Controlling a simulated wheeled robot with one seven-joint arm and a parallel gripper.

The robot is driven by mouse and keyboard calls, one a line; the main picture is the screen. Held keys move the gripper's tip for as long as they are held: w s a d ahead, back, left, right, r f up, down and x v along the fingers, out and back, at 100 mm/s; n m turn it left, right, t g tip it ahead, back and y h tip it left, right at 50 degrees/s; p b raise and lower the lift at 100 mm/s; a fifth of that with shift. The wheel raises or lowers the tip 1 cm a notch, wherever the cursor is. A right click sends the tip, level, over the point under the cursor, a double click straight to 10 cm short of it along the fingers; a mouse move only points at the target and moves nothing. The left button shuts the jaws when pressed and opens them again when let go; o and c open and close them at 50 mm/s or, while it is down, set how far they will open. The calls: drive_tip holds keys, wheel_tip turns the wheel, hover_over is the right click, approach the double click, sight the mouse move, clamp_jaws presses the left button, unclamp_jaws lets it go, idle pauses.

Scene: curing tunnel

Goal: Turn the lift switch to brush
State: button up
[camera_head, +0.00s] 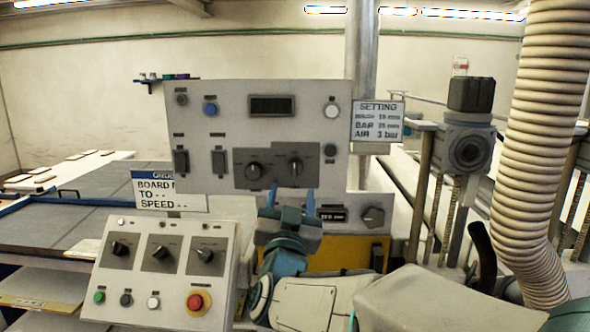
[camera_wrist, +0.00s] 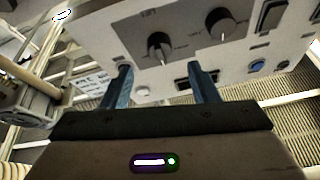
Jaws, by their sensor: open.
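The upper grey panel (camera_head: 225,125) carries two black rotary switches side by side: a left one (camera_head: 254,170) and a right one (camera_head: 295,165). Their labels are too small to read, so I cannot tell which is the lift switch. The right switch's pointer is about upright. In the wrist view, which shows the panel upside down, the right switch (camera_wrist: 159,45) lies just beyond and between my fingers, and the left switch (camera_wrist: 218,22) is outside them. My gripper (camera_head: 290,197) is open and empty, its blue fingertips just below the right switch, apparently not touching it.
A lower console (camera_head: 160,268) with three knobs and a red stop button (camera_head: 195,301) stands front left. Right of my gripper are a small display (camera_head: 332,214) and a grey knob (camera_head: 373,216). A setting sign (camera_head: 378,120) and a ribbed hose (camera_head: 545,130) are at right.

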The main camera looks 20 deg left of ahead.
sight(294, 174)
drive_tip(key=p+x, duration=0.1)
drive_tip(key=x, duration=0.5)
drive_tip(key=shift+w+a+r+p, duration=0.1)
drive_tip(key=shift+w+r+p, duration=0.05)
drive_tip(key=shift+w+p, duration=0.2)
drive_tip(key=c, duration=1)
